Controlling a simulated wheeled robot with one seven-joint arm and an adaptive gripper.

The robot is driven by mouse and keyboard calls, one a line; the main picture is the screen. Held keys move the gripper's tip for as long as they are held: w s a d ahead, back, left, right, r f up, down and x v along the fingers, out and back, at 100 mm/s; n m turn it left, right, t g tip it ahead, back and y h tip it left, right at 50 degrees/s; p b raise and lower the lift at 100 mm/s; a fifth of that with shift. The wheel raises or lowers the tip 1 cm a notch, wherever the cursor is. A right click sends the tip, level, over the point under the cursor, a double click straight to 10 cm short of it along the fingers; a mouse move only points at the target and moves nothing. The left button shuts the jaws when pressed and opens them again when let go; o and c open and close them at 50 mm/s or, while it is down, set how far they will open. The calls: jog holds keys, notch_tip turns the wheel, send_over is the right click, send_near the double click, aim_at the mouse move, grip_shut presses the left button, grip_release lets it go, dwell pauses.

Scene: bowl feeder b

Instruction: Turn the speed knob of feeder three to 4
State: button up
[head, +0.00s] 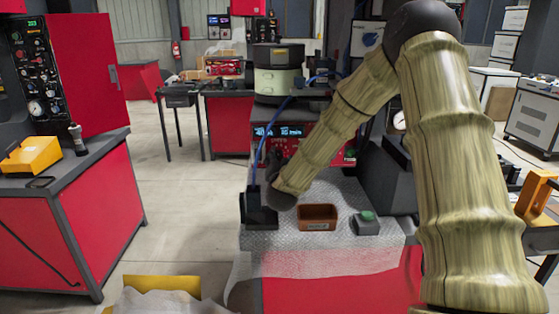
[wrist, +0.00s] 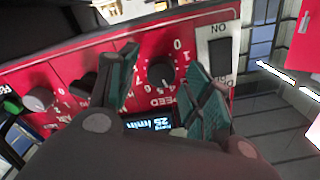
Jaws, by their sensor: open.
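In the wrist view, a black round speed knob (wrist: 160,72) sits on a red panel (wrist: 65,68) lettered SPEED, seen upside down. My gripper (wrist: 166,88) is open, with one teal finger on each side of the knob in the picture. I cannot tell whether the fingers touch it or what its pointer reads. A lit display (wrist: 148,124) by the knob shows about 25 /min. In the head view, the bowl feeder (head: 278,80) stands above its red control panel (head: 281,144), partly behind my arm. My gripper's fingers cannot be made out there.
In the wrist view, a dark ON switch (wrist: 220,56), a grey knob (wrist: 40,98) and another black knob (wrist: 84,84) are close by. In the head view, a brown bin (head: 318,213) and a green-button box (head: 367,222) stand on the metal top. A blue cable (head: 262,138) hangs nearby.

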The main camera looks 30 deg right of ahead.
jog(key=v, duration=1.1)
jog(key=shift+s, duration=0.25)
